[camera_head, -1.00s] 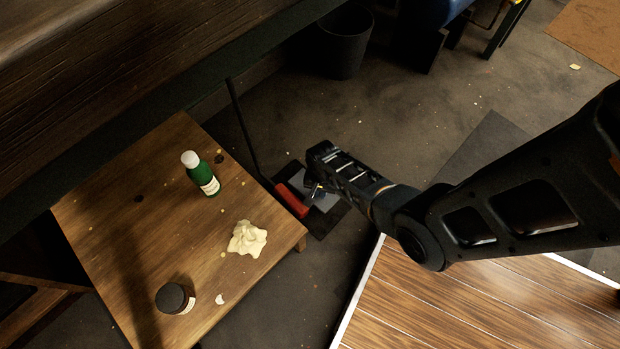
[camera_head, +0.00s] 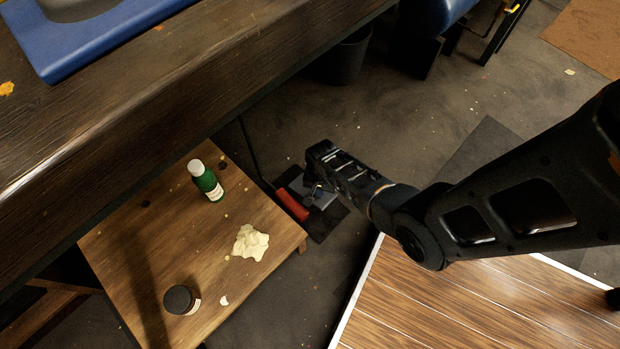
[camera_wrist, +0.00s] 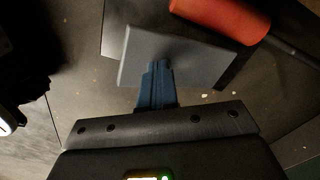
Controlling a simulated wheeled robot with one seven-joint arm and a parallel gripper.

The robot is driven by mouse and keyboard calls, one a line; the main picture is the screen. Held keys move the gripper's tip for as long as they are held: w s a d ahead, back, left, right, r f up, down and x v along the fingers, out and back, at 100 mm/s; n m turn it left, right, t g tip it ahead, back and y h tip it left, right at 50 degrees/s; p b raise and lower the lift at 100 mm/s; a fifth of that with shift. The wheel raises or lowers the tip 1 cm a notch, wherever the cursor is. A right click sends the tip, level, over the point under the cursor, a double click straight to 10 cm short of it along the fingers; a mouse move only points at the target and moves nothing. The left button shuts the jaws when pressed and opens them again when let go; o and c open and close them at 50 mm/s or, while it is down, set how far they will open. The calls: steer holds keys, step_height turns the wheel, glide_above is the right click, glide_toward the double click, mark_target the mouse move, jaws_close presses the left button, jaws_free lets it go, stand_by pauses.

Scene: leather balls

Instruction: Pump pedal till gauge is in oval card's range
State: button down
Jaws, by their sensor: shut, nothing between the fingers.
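The foot pump has a flat grey pedal plate (camera_wrist: 205,58) with a red cylinder (camera_wrist: 222,17) beside it. In the head view the red cylinder (camera_head: 291,205) lies on the floor by the low table, on a dark base (camera_head: 325,226). My gripper (camera_head: 313,190) points down over the pedal, and my arm covers part of it. In the wrist view the closed blue-grey fingers (camera_wrist: 160,70) overlap the pedal plate; I cannot tell whether they touch it. Neither the gauge nor the oval card can be made out.
The low wooden table (camera_head: 130,240) left of the pump holds a green bottle (camera_head: 207,182), a dark jar (camera_head: 179,300) and a cream-coloured lump (camera_head: 250,242). A dark bench (camera_head: 110,120) with a blue tray (camera_head: 100,42) overhangs at upper left. A dark bin (camera_head: 345,58) stands behind.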

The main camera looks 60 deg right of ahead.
steer(key=shift+s, duration=0.1)
stand_by(0.3)
step_height(320, 180, up, 5)
steer(key=p, duration=0.5)
steer(key=shift+f, duration=0.1)
stand_by(0.3)
